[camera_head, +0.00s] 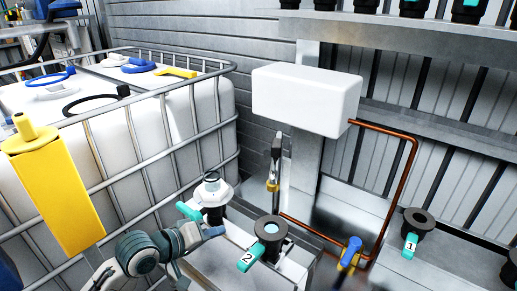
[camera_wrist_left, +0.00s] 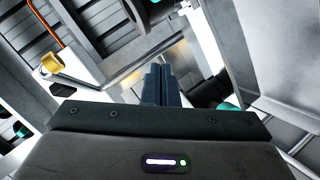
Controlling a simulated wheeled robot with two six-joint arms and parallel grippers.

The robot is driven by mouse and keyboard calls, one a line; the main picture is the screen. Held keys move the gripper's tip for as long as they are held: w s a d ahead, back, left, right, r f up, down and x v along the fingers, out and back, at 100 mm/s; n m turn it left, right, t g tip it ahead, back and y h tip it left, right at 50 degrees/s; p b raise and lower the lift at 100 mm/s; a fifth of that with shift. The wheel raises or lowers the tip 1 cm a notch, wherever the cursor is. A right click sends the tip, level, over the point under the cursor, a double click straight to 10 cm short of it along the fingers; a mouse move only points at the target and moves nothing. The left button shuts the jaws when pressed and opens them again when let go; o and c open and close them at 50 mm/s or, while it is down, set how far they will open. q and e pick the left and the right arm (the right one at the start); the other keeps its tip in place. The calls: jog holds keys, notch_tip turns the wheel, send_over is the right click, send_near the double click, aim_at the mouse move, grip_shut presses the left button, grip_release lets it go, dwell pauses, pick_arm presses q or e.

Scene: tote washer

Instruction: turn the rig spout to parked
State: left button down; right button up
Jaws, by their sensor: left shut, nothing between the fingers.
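The rig shows as a white box (camera_head: 306,100) on a grey post, with a copper pipe (camera_head: 412,180) running down its right side and along the bottom. A narrow grey piece with a brass lower end (camera_head: 272,184) hangs upright left of the post; it looks like the spout, but I cannot be sure. A brass-coloured round end (camera_wrist_left: 66,64) shows at the left of the left wrist view. My left gripper (camera_head: 221,230) is low in front of the rig, left of the number 2 fitting, shut and empty. Its closed fingers (camera_wrist_left: 158,84) show in the wrist view, apart from the brass end. My right gripper is not in view.
A caged white tank (camera_head: 160,125) fills the left. A black fitting with teal tag 2 (camera_head: 270,230) stands near my gripper, and one tagged 1 (camera_head: 417,222) at right. A blue-handled valve (camera_head: 350,248) sits at the pipe. A yellow block (camera_head: 58,195) is front left.

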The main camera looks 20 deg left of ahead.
aim_at(277, 152)
pick_arm(q)
jog(key=w+a+r+n+t+h, duration=0.2)
jog(key=w+r, duration=0.1)
jog(key=r, duration=0.5)
jog(key=w+a+r+n+t+h, duration=0.1)
jog(key=w+r+n+h, duration=0.15)
jog(key=r, duration=0.55)
jog(key=s+d+b+x, duration=0.1)
jog(key=b+x, duration=0.1)
jog(key=x, duration=1.1)
jog(key=shift+d+n, duration=0.35)
jog(key=shift+d, duration=0.1)
jog(key=shift+r+y, duration=0.15)
jog(key=shift+y, duration=0.1)
